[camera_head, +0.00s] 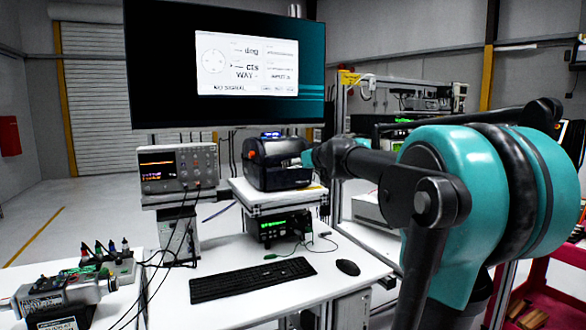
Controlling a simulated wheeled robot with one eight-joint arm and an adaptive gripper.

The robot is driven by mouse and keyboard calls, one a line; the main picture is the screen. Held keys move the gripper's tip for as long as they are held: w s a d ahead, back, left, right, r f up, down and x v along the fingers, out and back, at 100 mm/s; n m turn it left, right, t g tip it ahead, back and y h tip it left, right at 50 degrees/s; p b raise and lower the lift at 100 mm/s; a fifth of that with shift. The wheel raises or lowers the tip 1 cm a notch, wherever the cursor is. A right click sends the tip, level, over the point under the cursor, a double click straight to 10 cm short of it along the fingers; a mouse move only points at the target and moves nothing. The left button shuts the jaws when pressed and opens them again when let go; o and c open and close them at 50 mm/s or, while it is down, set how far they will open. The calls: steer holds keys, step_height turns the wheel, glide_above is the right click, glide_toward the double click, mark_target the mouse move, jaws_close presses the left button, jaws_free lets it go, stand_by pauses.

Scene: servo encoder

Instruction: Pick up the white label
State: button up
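I cannot clearly make out the white label. A black printer-like box (277,166) with an orange knob stands on a raised white stand (256,198) in the middle of the view. My arm reaches in from the right, and its teal and black end (308,159) is at the right side of this box. The fingers are too small or hidden to read, so I cannot see whether they are open, shut or holding anything. The arm's end overlaps the box's right edge, and I cannot tell whether they touch.
A large monitor (160,85) hangs above. An oscilloscope (178,168) stands left of the box, and a power supply (277,227) sits below it. A keyboard (252,280) and mouse (347,267) lie on the white table (215,312). Cables and a motor (62,293) are at left.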

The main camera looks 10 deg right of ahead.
steer(key=shift+d+f+x, duration=0.1)
steer(key=shift+d+x, duration=0.05)
steer(key=shift+x, duration=1)
steer(key=shift+d+f+x, duration=0.1)
steer(key=shift+d+x, duration=0.05)
steer(key=shift+x, duration=1.05)
steer(key=shift+c, duration=0.5)
steer(key=c, duration=0.7)
